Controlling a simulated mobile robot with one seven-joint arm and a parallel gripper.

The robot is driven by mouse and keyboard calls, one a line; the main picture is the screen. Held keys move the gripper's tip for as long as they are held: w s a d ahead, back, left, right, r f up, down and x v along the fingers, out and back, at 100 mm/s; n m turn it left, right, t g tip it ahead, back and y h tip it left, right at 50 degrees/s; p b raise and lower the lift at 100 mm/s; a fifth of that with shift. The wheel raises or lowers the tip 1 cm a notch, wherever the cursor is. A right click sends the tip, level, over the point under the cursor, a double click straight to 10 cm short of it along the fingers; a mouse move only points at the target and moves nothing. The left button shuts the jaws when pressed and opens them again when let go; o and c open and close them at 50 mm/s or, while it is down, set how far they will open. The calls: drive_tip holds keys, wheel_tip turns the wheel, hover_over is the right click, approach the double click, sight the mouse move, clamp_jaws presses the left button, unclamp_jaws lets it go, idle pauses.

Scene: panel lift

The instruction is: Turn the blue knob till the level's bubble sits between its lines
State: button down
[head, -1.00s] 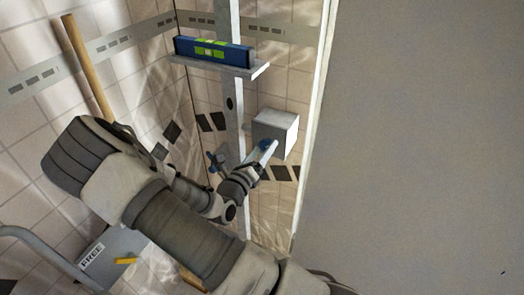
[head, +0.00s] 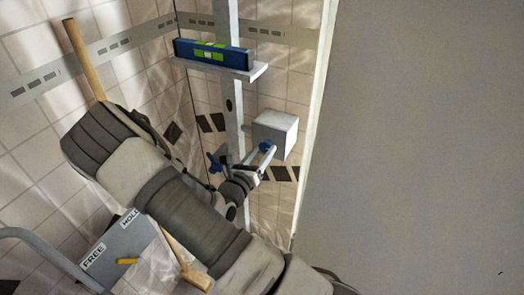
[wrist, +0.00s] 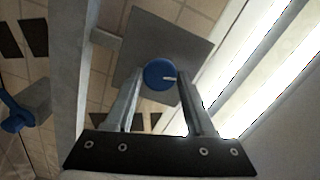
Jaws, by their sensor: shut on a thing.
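The blue knob (head: 265,146) sits on the front of a grey box on the upright post. My gripper (wrist: 161,82) is shut on the knob, one finger at each side; in the head view (head: 259,154) my wrist comes in from the lower left. The blue level (head: 213,53) lies on a small shelf above, with green vials. The bubble is too small to place against its lines.
A second blue handle (head: 215,162) is left of the post (head: 234,110). The grey box (head: 277,133) carries the knob. A wooden pole (head: 85,58) leans at the left. A panel (head: 122,243) marked FREE and HOLD has a yellow lever (head: 127,261). A plain grey surface (head: 420,150) fills the right.

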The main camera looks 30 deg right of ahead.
drive_tip(key=shift+m, duration=0.5)
drive_tip(key=shift+c, duration=1.4)
unclamp_jaws()
drive_tip(key=v, duration=1.7)
drive_tip(key=shift+s+a+p, duration=0.2)
drive_tip(key=shift+p, duration=0.1)
